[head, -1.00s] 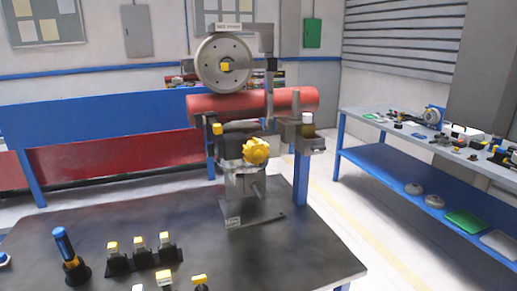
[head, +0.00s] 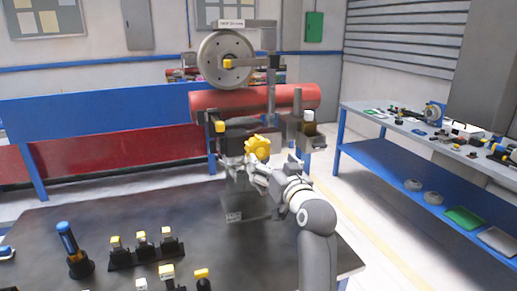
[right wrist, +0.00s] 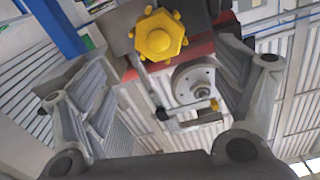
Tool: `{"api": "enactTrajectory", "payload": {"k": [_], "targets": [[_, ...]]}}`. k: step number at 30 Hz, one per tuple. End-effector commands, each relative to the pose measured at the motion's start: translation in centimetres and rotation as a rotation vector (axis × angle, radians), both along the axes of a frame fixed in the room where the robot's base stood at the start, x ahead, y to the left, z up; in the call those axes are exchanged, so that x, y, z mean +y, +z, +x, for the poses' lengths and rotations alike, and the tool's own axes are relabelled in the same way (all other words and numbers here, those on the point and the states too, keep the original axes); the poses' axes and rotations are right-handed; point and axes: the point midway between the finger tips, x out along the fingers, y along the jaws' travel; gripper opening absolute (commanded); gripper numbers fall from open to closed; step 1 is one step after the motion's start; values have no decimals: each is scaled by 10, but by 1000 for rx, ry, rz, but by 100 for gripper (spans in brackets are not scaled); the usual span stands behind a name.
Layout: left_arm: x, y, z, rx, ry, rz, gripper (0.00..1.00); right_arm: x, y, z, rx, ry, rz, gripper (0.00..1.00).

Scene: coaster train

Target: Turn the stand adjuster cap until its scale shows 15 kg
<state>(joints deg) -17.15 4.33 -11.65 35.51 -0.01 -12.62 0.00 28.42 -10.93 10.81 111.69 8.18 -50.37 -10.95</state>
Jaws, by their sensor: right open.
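A yellow lobed cap (head: 257,147), which looks like the adjuster cap, sits on the front of the grey stand (head: 233,214) on the dark table. It also shows in the right wrist view (right wrist: 158,36), near the top and between the fingers. My right gripper (head: 256,172) is just in front of and below the cap. Its fingers are open and empty in the right wrist view (right wrist: 165,75), apart from the cap. No scale reading can be made out. The gripper and arm hide part of the stand's lower body. My left gripper is not in view.
A red cylinder (head: 230,103) lies across the stand, with a grey wheel (head: 218,62) above it. Small yellow-topped pieces in black holders (head: 146,256) and a blue-handled tool (head: 67,238) stand at the table's front left. A side bench (head: 375,117) is at right.

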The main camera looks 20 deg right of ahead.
Motion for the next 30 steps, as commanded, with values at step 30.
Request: {"api": "enactTrajectory", "payload": {"k": [30], "targets": [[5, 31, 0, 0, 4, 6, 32, 4, 0, 104, 2, 0, -1, 87]]}}
